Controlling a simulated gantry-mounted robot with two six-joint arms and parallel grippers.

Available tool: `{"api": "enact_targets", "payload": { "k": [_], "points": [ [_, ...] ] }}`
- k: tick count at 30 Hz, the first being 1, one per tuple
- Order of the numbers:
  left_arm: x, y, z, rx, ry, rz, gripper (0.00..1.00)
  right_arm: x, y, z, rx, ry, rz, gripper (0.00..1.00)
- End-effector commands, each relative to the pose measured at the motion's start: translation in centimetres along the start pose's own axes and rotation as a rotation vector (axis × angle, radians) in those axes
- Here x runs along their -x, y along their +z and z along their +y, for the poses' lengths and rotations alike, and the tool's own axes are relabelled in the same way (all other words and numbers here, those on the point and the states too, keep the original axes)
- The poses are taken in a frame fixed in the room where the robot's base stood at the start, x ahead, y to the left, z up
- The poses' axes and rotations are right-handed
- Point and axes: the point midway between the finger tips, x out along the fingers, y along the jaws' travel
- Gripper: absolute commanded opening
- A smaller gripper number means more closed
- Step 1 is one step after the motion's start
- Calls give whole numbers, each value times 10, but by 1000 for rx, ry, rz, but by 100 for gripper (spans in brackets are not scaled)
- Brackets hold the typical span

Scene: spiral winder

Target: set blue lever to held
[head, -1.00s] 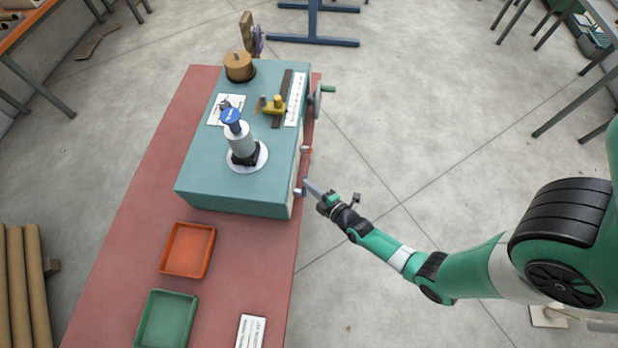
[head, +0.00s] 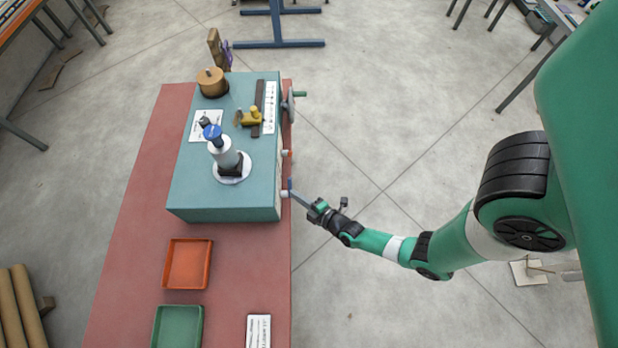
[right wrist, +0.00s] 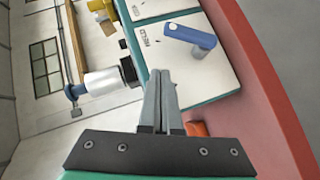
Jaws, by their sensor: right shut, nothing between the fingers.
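The blue lever (right wrist: 190,36) is on a pale side panel of the teal machine, with a white hub at one end. In the head view the lever (head: 290,184) is a small blue bar at the machine's right side. My right gripper (head: 293,193) is shut and empty, its fingertips close to the lever; I cannot tell whether they touch. In the right wrist view the shut fingers (right wrist: 160,78) point up the picture, just below and left of the lever. My left gripper is out of view.
An orange lever (head: 287,153) and a handwheel (head: 289,105) sit farther along the same side. A white bottle-like post with a blue top (head: 222,150) stands on the machine. An orange tray (head: 188,265) and a green tray (head: 178,327) lie on the red bench (head: 125,250).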

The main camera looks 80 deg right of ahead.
Motion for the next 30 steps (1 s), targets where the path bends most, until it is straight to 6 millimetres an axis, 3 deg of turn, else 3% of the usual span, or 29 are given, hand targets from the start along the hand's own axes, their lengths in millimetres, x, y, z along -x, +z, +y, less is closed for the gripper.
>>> {"api": "enact_targets", "payload": {
  "k": [3,10,15,30],
  "points": [
    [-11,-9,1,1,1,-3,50,32,-1,6,1,-3,1,0],
    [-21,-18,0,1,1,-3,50,70,0,10,1,-2,3,0],
    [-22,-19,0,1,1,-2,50,79,1,10,0,0,0,0],
    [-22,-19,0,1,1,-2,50,79,1,10,0,0,1,0]
  ]
}}
